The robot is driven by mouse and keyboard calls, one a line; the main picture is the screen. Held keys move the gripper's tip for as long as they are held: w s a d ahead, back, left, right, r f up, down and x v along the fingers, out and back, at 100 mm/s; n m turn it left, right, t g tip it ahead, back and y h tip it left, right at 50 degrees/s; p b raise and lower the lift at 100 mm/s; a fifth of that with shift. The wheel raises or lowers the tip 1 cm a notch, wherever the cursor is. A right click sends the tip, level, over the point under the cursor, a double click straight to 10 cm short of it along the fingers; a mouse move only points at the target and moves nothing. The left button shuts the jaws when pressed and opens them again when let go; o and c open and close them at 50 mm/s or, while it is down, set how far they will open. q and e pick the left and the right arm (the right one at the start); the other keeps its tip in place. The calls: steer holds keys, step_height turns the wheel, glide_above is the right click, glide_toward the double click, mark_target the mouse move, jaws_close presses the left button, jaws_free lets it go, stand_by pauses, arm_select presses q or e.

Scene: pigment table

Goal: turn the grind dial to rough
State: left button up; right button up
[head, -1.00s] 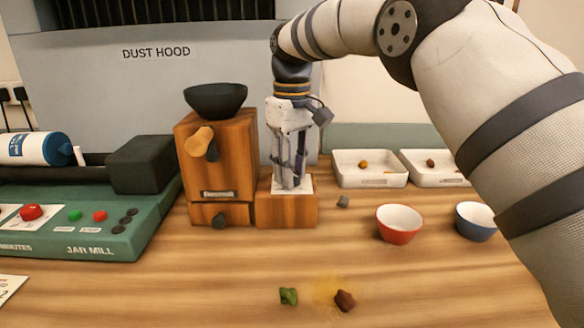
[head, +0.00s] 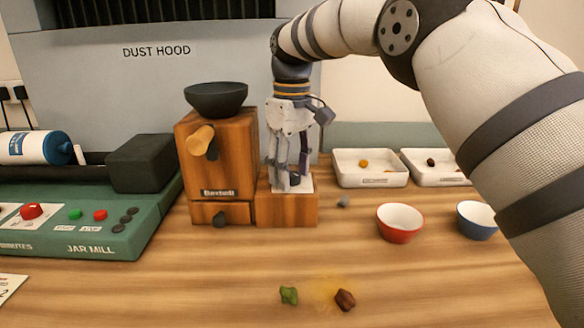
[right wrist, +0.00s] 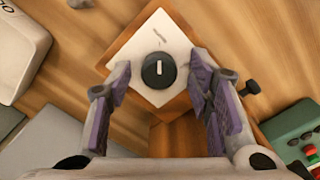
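The grind dial (right wrist: 158,70) is a round black knob with a white pointer line. It sits on a white plate (right wrist: 150,25) on top of a low wooden block (head: 287,210), beside the wooden mill (head: 218,170). In the right wrist view the pointer line runs nearly up and down the picture; a faint mark lies on the plate above it, too blurred to read. My right gripper (head: 287,185) points down over the block. Its purple-padded fingers (right wrist: 160,85) are open, one on each side of the dial, with gaps to it. My left gripper is not in view.
The mill has a black bowl (head: 216,99) on top and a wooden knob (head: 200,140) in front. A green jar mill (head: 80,220) stands at left. White trays (head: 369,180), a red bowl (head: 399,236) and a blue bowl (head: 476,222) are at right. Pigment lumps (head: 345,299) lie in front.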

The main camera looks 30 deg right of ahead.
mark_target(292, 174)
steer(key=shift+r, duration=0.1)
step_height(292, 174, up, 7)
steer(key=shift+r, duration=0.15)
